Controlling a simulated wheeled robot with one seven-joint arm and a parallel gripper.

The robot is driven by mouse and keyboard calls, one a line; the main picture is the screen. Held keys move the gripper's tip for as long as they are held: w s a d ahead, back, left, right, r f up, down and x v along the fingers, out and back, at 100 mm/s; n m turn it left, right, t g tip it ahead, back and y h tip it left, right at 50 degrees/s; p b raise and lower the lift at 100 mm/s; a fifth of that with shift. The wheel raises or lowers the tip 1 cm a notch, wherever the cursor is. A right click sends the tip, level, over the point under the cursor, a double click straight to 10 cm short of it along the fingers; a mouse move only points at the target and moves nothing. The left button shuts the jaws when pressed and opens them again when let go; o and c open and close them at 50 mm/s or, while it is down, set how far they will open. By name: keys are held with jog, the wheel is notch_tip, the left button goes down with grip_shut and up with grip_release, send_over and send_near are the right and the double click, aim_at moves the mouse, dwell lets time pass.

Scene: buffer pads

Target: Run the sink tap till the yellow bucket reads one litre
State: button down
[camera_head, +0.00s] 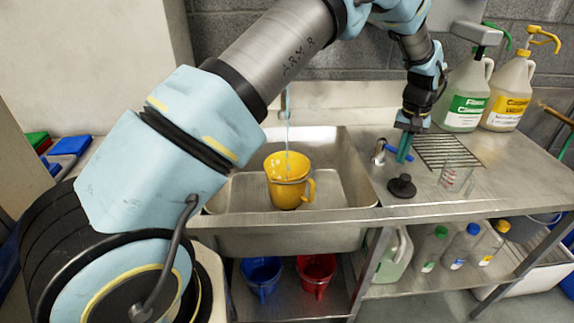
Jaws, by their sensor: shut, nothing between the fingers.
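The yellow bucket (283,192) stands upright in the steel sink (233,196), its handle to the right. A thin stream of water (287,135) falls from above into its mouth. The water level and any scale marks cannot be read. A small metal valve with a blue lever (393,150) sits on the counter right of the sink. My gripper (403,153) points down beside the blue lever, its teal fingers shut and empty. I cannot tell whether they touch the lever.
A black stopper (402,186), clear beaker (455,178) and drain grate (447,150) are on the counter. Green-labelled (464,97) and yellow-labelled (508,95) jugs stand behind. Blue (261,278) and red (316,273) buckets and several bottles are on the lower shelf.

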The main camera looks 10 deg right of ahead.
jog(key=shift+w+d, duration=0.15)
jog(key=shift+d, duration=0.35)
jog(key=shift+w+d, duration=0.15)
jog(key=shift+d, duration=0.35)
jog(key=a+r+p, duration=0.1)
jog(key=r, duration=0.2)
jog(key=a+r+p, duration=0.1)
jog(key=r, duration=0.1)
jog(key=shift+s+a+p, duration=0.3)
jog(key=shift+s, duration=0.05)
jog(key=w+d+p, duration=0.2)
jog(key=w+d, duration=0.3)
jog(key=d, duration=0.2)
jog(key=shift+p, duration=0.3)
notch_tip(320, 180, down, 5)
jog(key=b, duration=0.3)
jog(key=shift+f, duration=0.1)
